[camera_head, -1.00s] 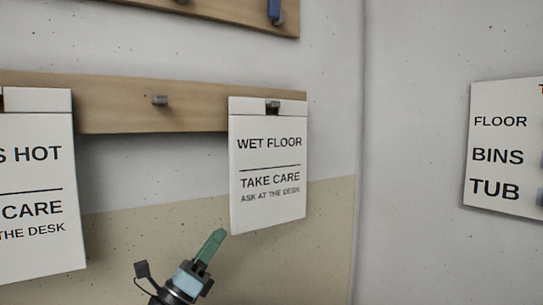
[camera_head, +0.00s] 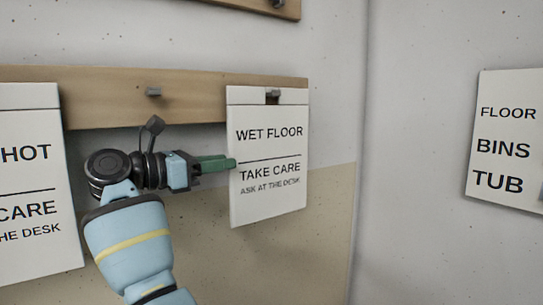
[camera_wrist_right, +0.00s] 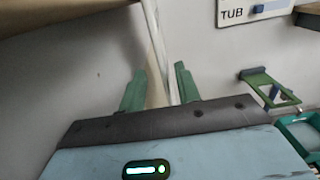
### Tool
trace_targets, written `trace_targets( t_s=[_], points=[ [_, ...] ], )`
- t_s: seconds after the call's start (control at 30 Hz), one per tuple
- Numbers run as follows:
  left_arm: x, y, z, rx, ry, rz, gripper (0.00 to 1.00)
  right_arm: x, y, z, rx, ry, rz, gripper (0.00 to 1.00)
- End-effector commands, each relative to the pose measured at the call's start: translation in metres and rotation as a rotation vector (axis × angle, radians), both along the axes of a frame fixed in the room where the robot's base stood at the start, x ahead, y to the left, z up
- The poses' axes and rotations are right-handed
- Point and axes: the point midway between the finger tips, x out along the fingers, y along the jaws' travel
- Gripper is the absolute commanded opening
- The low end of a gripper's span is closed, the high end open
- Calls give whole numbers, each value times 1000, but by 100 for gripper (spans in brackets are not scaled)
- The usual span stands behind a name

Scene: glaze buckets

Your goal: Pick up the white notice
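The white notice (camera_head: 268,160) reading "WET FLOOR / TAKE CARE" hangs by a slot at its top from a peg on the wooden rail. My right gripper (camera_head: 232,163) is at its left edge, about mid-height, with green fingertips at the board. In the right wrist view my right gripper (camera_wrist_right: 160,88) is open. The notice (camera_wrist_right: 158,45) shows there nearly edge-on, reaching down between the two fingers, with a gap beside the left finger. A second white notice (camera_head: 30,185), partly out of frame, hangs at the left. My left gripper is not in view.
The wooden rail (camera_head: 190,92) carries a bare peg (camera_head: 153,92) between the notices. A white list sign (camera_head: 505,150) is on the right wall. The right wrist view shows a green frame (camera_wrist_right: 268,84) and a teal container (camera_wrist_right: 300,130) at the right.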

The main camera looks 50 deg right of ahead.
Motion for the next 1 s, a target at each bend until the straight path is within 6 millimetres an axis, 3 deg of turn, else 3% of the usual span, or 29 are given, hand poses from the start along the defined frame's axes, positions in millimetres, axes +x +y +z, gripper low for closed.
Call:
trace_targets(
  t_s=[0.2, 0.43, 0.7, 1.0],
  points=[
    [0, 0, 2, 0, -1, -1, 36, -7, -20, 0, -3, -1, -3, 33],
    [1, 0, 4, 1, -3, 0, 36, -11, -28, -2, -2, 2, -2, 33],
    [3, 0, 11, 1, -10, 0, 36, -24, -62, -6, -3, 0, -2, 33],
    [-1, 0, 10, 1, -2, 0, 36, -27, -70, -7, -3, 1, -1, 33]
  ],
)
